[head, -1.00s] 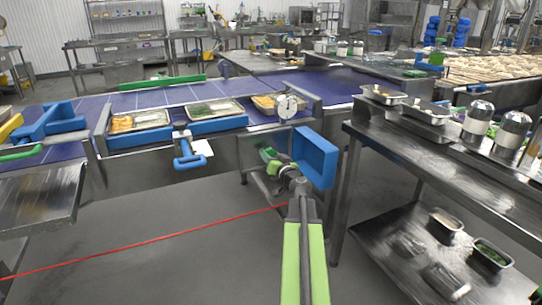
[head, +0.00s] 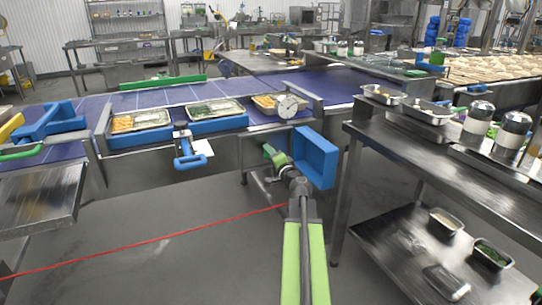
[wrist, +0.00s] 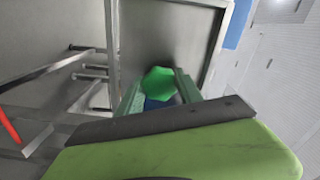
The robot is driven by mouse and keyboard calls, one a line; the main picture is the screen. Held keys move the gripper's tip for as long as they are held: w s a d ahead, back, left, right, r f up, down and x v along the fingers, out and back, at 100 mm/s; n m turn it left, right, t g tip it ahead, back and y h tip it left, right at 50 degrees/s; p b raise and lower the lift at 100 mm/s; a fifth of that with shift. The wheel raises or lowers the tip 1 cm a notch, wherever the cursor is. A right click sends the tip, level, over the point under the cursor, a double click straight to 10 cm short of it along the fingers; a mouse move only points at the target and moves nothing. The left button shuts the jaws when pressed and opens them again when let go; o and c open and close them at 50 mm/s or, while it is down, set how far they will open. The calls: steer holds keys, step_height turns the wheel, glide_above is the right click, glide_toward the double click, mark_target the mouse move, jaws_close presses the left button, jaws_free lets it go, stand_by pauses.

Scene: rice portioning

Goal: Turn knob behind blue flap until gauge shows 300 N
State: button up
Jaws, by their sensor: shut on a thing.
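The blue flap (head: 316,158) stands open at the right of a grey housing under the conveyor's end. The round white gauge (head: 287,106) sits above it; its needle and numbers are too small to read. My gripper (head: 272,155) is at the housing, left of the flap. In the wrist view a bright green knob (wrist: 158,80) lies between the fingers of my gripper (wrist: 157,92), which are shut on it. The fingers hide the knob's sides, and a dark blue patch shows just below it.
A blue conveyor (head: 150,98) with filled trays runs behind. A steel table (head: 440,150) with jars and pans stands close on the right, with a lower shelf (head: 385,240). A red line (head: 150,241) crosses the open floor at left.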

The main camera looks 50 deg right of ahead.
steer(key=shift+s+d+m, duration=0.1)
steer(key=shift+m, duration=0.6)
steer(key=o, duration=1.3)
steer(key=shift+o, duration=0.5)
